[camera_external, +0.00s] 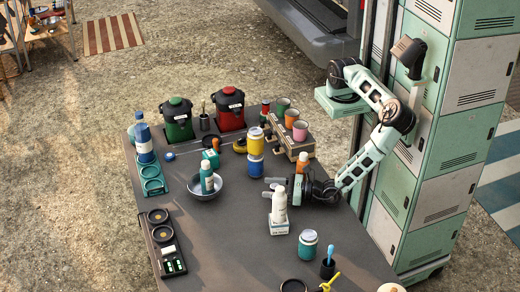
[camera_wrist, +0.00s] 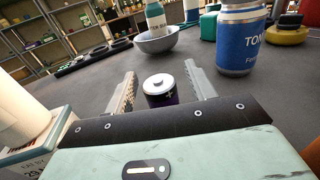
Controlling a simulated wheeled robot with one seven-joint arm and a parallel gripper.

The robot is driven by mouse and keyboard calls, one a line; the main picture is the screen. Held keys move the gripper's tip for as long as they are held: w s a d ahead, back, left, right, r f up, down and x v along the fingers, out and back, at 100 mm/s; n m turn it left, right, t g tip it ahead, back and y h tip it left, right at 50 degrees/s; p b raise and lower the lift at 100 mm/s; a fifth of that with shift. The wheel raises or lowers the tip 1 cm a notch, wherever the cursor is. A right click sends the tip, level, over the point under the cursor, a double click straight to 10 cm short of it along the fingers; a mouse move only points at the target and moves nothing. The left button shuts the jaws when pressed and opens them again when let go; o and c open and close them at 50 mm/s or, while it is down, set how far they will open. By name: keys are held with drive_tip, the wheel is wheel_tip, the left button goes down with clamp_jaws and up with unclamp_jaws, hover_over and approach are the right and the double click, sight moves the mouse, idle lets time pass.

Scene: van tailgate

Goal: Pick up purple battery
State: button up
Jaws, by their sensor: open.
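The purple battery (camera_wrist: 162,98) stands upright on the grey table in the wrist view, with its pale top showing and its lower part hidden behind my gripper's body. My gripper (camera_wrist: 160,72) is open, with one finger to the left of the battery and one to the right. A gap shows between the battery and each finger. In the external view my gripper (camera_external: 268,188) is low over the table, pointing left. I cannot make out the battery there.
A white bottle (camera_external: 279,207) on a small box stands close beside my gripper. A blue jar (camera_external: 256,165) with a yellow one on top stands behind it. A grey bowl (camera_external: 219,190) with a bottle lies to the left. The table between bowl and gripper is clear.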

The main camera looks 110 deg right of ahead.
drive_tip(key=shift+w+d, duration=0.25)
drive_tip(key=shift+w, duration=0.15)
drive_tip(key=c, duration=1.1)
drive_tip(key=shift+c, duration=0.2)
drive_tip(key=shift+r, duration=0.15)
